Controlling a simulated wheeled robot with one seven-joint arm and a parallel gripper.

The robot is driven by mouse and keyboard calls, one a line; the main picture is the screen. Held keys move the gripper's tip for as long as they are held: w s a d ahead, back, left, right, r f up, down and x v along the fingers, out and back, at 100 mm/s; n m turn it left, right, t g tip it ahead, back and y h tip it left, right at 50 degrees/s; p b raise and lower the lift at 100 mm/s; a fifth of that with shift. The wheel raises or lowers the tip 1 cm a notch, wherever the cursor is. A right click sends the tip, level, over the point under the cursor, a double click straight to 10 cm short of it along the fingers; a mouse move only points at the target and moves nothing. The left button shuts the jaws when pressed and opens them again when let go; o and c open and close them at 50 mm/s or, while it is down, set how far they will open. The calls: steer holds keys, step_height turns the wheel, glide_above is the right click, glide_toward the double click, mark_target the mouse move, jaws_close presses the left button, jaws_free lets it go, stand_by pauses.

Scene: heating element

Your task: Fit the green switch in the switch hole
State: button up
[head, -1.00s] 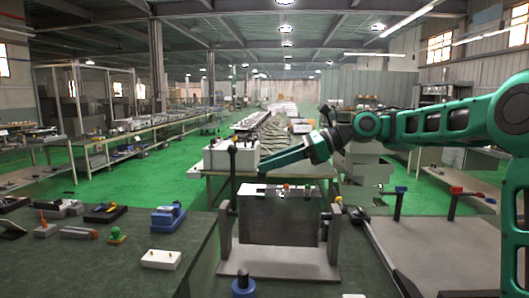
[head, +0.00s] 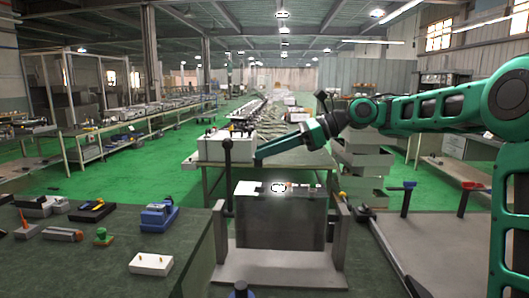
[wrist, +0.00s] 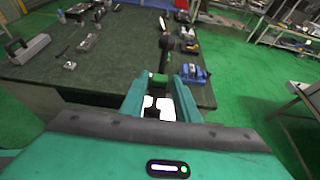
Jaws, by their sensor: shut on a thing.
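My gripper (wrist: 158,92) is shut, with a small green piece, seemingly the green switch (wrist: 158,79), between its fingertips in the wrist view. In the head view my gripper (head: 260,153) is above the upright dark panel (head: 278,218), close to the black-knobbed post at its left. What it holds is too small to make out there. The panel's top edge carries a white patch (head: 248,187) and small orange and white parts. I cannot make out the switch hole. White patches show between my fingers in the wrist view.
At left are a blue device (head: 158,216), a white block (head: 151,264) and a small green-topped part (head: 103,237). Red and blue-handled tools are at right.

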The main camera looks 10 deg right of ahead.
glide_above(269, 190)
steer(key=shift+w+f, duration=0.2)
steer(key=shift+f, duration=2.7)
steer(key=shift+s, duration=0.1)
steer(key=shift+f, duration=1.65)
steer(key=o, duration=1.1)
steer(key=v, duration=1)
steer(key=shift+d, duration=0.4)
